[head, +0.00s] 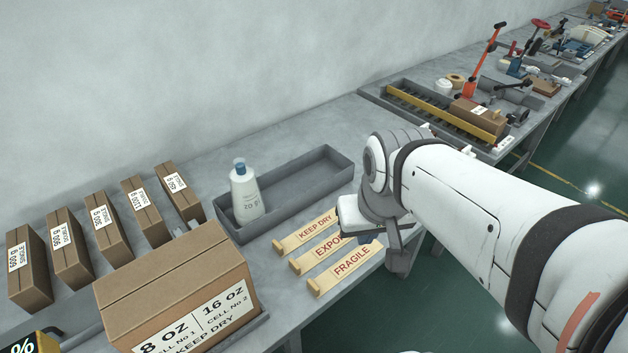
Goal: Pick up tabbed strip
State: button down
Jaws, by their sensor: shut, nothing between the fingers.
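Three tan tabbed strips with red lettering lie side by side on the grey bench in the head view. The far one reads KEEP DRY (306,232). My gripper (392,250) is over the right ends of the strips, near the bench's front edge. It is shut with nothing in it. The exact fingertips are hard to make out, and I cannot tell whether they touch a strip.
A grey tray (322,164) with a white bottle (246,192) stands behind the strips. A large carton (178,285) is at the front left, with several smaller cartons (104,228) behind it. Another bench with tools (470,110) is at the back right. Green floor lies beyond the edge.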

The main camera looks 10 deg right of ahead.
aim_at(289, 245)
jog(key=k, duration=0.85)
jog(key=z, duration=0.05)
jog(key=i, duration=0.45)
jog(key=u, duration=0.05)
